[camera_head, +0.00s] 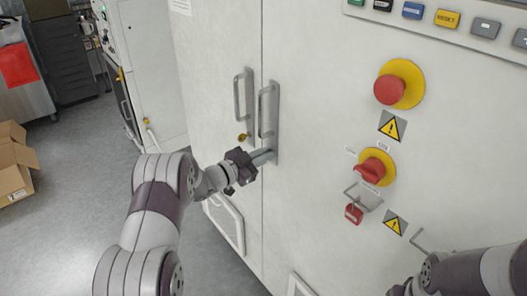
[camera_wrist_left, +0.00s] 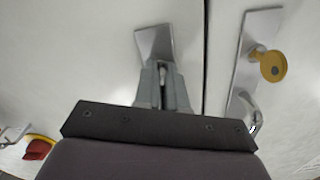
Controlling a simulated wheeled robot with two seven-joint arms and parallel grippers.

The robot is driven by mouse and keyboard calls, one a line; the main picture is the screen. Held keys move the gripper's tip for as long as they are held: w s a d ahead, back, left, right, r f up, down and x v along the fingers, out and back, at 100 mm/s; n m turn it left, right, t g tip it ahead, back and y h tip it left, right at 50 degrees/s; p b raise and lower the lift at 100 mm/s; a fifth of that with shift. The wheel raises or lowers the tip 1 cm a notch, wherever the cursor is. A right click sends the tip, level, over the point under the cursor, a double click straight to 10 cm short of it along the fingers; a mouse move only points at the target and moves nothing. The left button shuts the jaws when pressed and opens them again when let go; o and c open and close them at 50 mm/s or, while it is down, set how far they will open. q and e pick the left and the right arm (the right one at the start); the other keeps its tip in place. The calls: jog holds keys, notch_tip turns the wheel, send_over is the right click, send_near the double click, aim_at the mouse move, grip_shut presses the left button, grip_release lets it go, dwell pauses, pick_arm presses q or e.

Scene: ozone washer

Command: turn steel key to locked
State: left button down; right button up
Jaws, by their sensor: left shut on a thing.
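My left gripper (camera_head: 264,157) is at the lower end of the handle plate (camera_head: 270,122) on the right cabinet door. In the left wrist view its fingers (camera_wrist_left: 163,90) are shut on a small grey metal piece (camera_wrist_left: 163,72), which looks like the steel key, in front of the plate (camera_wrist_left: 153,42). The fingers hide most of the key, so its turned angle cannot be read. A brass-coloured key (camera_head: 243,137) sits in the left door's plate and also shows in the left wrist view (camera_wrist_left: 272,66). My right gripper (camera_head: 402,288) is partly visible at the lower right; its fingers are unclear.
Right of the doors are a red emergency button (camera_head: 390,89), a red rotary switch (camera_head: 369,171) and a red padlock (camera_head: 353,213) on a hasp. A cardboard box (camera_head: 14,170) stands on the floor at left. Open floor lies between it and the cabinet.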

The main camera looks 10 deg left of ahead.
pick_arm(q)
jog(key=shift+n+p, duration=0.85)
jog(key=shift+n, duration=1.25)
jog(key=c, duration=1.3)
grip_release()
